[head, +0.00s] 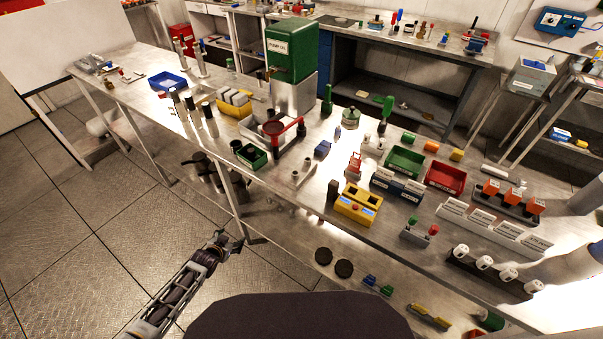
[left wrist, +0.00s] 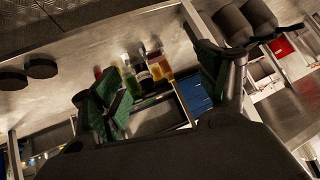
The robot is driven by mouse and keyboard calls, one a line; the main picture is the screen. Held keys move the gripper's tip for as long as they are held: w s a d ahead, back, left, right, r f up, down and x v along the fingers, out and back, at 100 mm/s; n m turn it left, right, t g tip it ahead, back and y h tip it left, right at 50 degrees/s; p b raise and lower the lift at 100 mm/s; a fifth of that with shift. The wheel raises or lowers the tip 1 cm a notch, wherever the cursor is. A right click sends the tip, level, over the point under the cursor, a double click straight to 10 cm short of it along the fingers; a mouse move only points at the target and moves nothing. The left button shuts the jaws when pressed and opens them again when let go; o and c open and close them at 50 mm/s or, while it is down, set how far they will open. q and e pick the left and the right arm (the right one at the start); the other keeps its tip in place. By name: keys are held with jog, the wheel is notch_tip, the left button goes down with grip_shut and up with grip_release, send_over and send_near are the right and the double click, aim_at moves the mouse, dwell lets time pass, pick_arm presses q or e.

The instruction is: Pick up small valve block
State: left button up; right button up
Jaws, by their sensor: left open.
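My left gripper (head: 229,238) is open and empty, low in front of the long bench, over the floor and apart from everything on the tabletop. In the left wrist view its two green-padded fingers (left wrist: 160,85) stand wide apart with nothing between them. No part is clearly labelled as the small valve block. Two small parts stand near the middle of the bench: a blue block (head: 322,149) and a pale metal block with upright stubs (head: 303,173). I cannot tell which of them is the valve block. My right gripper is not in view.
The steel bench (head: 290,203) is crowded: a green oil tank (head: 291,50), a red-handled device (head: 277,130), a yellow block (head: 356,203) and a red tray (head: 446,177). Black discs (head: 344,268) lie on the lower shelf. Bottles (left wrist: 148,66) show beyond my left fingers. Floor (head: 90,235) is clear at left.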

pick_arm(q)
jog(key=w+d+r+t+h, duration=0.15)
jog(key=w+d+r, duration=0.3)
jog(key=r, duration=0.55)
jog(key=m+h, duration=0.2)
jog(key=h, duration=0.3)
send_near(292, 176)
jog(key=shift+d, duration=0.25)
jog(key=shift+w, duration=0.15)
jog(key=shift+x, duration=3.95)
jog(key=shift+w+d+f, duration=0.1)
jog(key=shift+w+d, duration=0.05)
jog(key=shift+w, duration=0.1)
jog(key=shift+p+x, duration=0.45)
jog(key=shift+x, duration=2.15)
